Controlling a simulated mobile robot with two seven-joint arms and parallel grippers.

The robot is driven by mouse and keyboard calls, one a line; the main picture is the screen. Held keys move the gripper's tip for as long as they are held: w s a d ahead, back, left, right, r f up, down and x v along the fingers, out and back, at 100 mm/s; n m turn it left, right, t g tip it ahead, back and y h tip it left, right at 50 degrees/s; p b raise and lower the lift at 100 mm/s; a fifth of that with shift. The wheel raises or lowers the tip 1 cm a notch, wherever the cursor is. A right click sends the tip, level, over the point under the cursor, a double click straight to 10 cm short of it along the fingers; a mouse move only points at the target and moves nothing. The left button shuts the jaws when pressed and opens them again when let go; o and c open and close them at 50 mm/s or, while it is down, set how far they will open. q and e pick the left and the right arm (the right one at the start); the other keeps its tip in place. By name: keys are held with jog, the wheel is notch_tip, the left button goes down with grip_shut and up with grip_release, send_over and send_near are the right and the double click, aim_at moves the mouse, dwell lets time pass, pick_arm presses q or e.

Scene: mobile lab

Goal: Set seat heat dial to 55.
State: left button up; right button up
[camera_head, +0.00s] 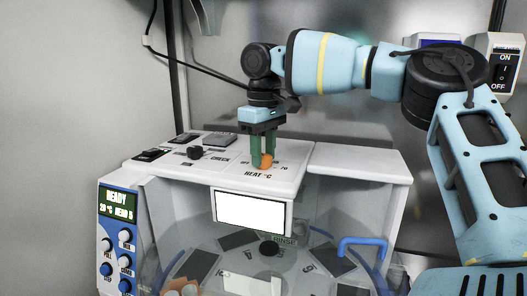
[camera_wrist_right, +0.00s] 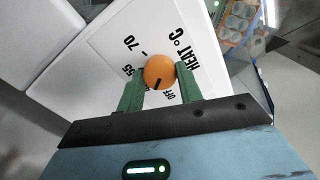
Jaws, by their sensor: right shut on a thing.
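The seat heat dial is an orange round knob (camera_head: 266,161) on the white top panel of the machine, above the "HEAT °C" print. In the right wrist view the knob (camera_wrist_right: 160,68) carries a short black pointer line on its lower side, between the "OFF" and "55" marks. The "70" mark lies further round, at the upper left. My right gripper (camera_head: 263,157) reaches down from above, its green fingers shut on the knob from both sides. The fingers partly cover the dial marks in the head view. My left gripper is out of view.
A black knob (camera_head: 194,152) and rocker switches (camera_head: 151,155) sit left on the same panel. A control box with a green display (camera_head: 117,207) is at the lower left. An ON/OFF switch (camera_head: 504,73) is on the wall at right. A clear round drum (camera_head: 205,268) lies in front.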

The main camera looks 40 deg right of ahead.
aim_at(263, 156)
jog(key=m, duration=0.6)
jog(key=shift+r, duration=0.1)
jog(key=m, duration=0.6)
dwell(0.4)
jog(key=o, duration=1)
notch_tip(263, 156, up, 8)
jog(key=shift+f+b, duration=0.1)
jog(key=shift+b, duration=0.2)
jog(key=shift+f, duration=0.1)
